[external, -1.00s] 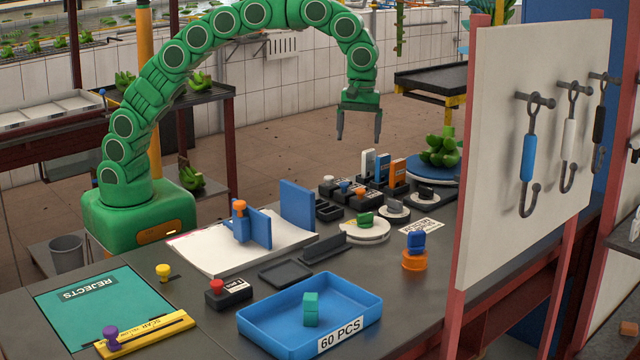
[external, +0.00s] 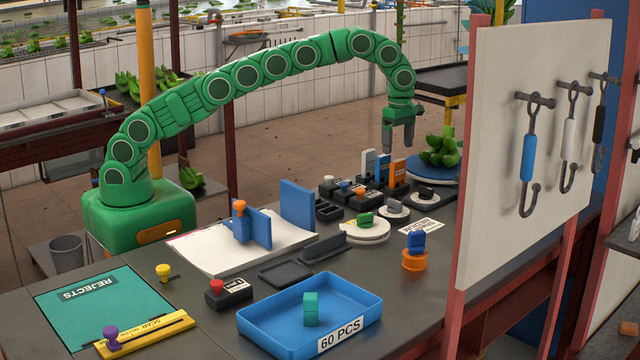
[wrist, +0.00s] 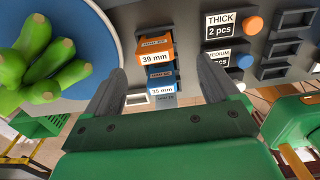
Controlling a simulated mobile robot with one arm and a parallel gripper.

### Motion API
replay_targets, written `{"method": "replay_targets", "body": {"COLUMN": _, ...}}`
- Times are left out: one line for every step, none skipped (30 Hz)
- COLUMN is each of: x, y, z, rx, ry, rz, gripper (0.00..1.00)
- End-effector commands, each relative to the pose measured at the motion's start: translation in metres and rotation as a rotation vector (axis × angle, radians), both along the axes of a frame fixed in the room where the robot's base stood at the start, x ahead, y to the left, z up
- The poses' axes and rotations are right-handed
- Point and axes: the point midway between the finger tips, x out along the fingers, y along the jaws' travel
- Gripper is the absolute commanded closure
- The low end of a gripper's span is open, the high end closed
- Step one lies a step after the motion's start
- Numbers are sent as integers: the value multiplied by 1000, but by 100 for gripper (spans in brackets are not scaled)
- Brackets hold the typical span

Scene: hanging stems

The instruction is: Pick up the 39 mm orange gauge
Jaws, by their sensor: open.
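The orange gauge (external: 398,172) stands upright in a dark holder at the back of the table, rightmost in a row with a blue gauge (external: 383,166) and a white one (external: 368,162). In the wrist view the orange gauge (wrist: 155,50) reads "39 mm", and the blue gauge beside it (wrist: 161,80) reads "35 mm". My gripper (external: 398,150) is open and empty, pointing down just above the gauges. In the wrist view the gauges show between and beyond my two fingers (wrist: 160,85). The white gauge is mostly hidden there.
Green bananas (external: 440,150) on a blue round plate (external: 425,168) stand close right of the gauges. Labelled dark blocks with coloured knobs (external: 345,188) lie to their left. Small round scales (external: 394,209) stand in front. A white board (external: 500,150) rises at right.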

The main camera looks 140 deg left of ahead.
Motion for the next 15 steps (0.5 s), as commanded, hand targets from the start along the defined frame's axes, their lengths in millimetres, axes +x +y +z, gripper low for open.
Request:
{"method": "replay_targets", "body": {"x": 0, "y": 0, "z": -2, "rx": 0, "ry": 0, "rz": 1, "gripper": 12}}
{"method": "replay_targets", "body": {"x": 0, "y": 1, "z": -4, "rx": 0, "ry": 0, "rz": 1, "gripper": 12}}
{"method": "replay_targets", "body": {"x": 0, "y": 1, "z": -7, "rx": 1, "ry": 0, "rz": 1, "gripper": 12}}
{"method": "replay_targets", "body": {"x": 0, "y": 1, "z": -9, "rx": 1, "ry": 0, "rz": 0, "gripper": 12}}
{"method": "replay_targets", "body": {"x": 0, "y": 1, "z": -11, "rx": 1, "ry": 0, "rz": 0, "gripper": 12}}
{"method": "replay_targets", "body": {"x": 0, "y": 1, "z": -14, "rx": 1, "ry": 0, "rz": 0, "gripper": 12}}
{"method": "replay_targets", "body": {"x": -1, "y": 1, "z": -17, "rx": 1, "ry": 0, "rz": -1, "gripper": 12}}
{"method": "replay_targets", "body": {"x": -1, "y": 1, "z": -19, "rx": 0, "ry": 0, "rz": -1, "gripper": 12}}
{"method": "replay_targets", "body": {"x": -1, "y": 1, "z": -21, "rx": 0, "ry": 0, "rz": -1, "gripper": 12}}
{"method": "replay_targets", "body": {"x": -1, "y": 1, "z": -23, "rx": 0, "ry": 0, "rz": -1, "gripper": 12}}
{"method": "replay_targets", "body": {"x": -1, "y": 1, "z": -24, "rx": 0, "ry": 0, "rz": -1, "gripper": 12}}
{"method": "replay_targets", "body": {"x": -1, "y": 1, "z": -25, "rx": 0, "ry": 0, "rz": -1, "gripper": 12}}
{"method": "replay_targets", "body": {"x": -1, "y": 1, "z": -26, "rx": 0, "ry": 0, "rz": -1, "gripper": 12}}
{"method": "replay_targets", "body": {"x": -1, "y": 2, "z": -28, "rx": 0, "ry": 0, "rz": -1, "gripper": 12}}
{"method": "replay_targets", "body": {"x": -2, "y": 3, "z": -30, "rx": 0, "ry": 0, "rz": 0, "gripper": 12}}
